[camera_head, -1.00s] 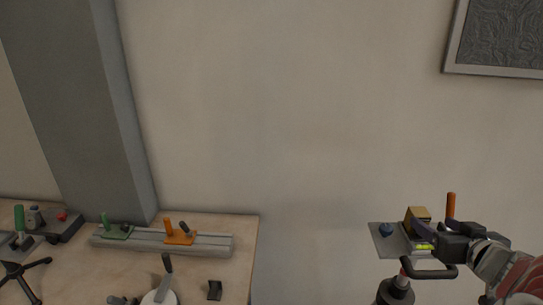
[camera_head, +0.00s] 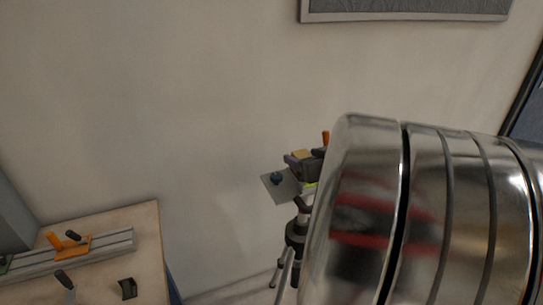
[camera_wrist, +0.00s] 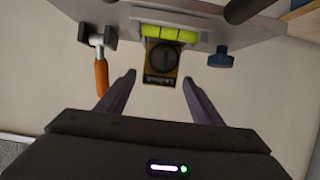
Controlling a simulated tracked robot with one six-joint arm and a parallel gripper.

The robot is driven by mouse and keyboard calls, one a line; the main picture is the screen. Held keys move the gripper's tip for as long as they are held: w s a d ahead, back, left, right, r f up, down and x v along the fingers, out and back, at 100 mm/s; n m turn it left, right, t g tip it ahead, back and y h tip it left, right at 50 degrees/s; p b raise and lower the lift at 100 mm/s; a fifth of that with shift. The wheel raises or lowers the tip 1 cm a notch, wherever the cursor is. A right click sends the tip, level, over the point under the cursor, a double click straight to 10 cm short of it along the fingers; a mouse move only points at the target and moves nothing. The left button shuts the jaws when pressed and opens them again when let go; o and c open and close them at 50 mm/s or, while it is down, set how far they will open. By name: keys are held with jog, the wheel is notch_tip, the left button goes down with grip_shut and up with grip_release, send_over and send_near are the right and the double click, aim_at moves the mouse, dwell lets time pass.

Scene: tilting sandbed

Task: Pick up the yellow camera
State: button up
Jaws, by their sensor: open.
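The yellow camera (camera_wrist: 162,62) shows in the wrist view, its dark round lens facing up and its lettered yellow face below, beneath a grey plate with yellow-green level vials (camera_wrist: 168,33). In the head view the camera (camera_head: 302,154) is a small yellow box above the tripod's plate (camera_head: 281,186). My gripper (camera_wrist: 157,80) is open and empty in the wrist view. Its two dark fingers point at the camera, with the tips to either side of its lower end. I cannot tell whether they touch it. In the head view my arm's silver link hides much of this area.
An orange handle (camera_wrist: 101,76) is left of my fingers and a blue knob (camera_wrist: 221,57) right of them. The tripod (camera_head: 296,232) stands by the wall. A wooden workbench (camera_head: 145,225) with a rail and orange clamp (camera_head: 72,246) is at lower left.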

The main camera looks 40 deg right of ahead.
jog(key=shift+w, duration=0.1)
jog(key=shift+x, duration=2.5)
jog(key=shift+d, duration=0.1)
jog(key=shift+c, duration=0.5)
jog(key=c, duration=1.4)
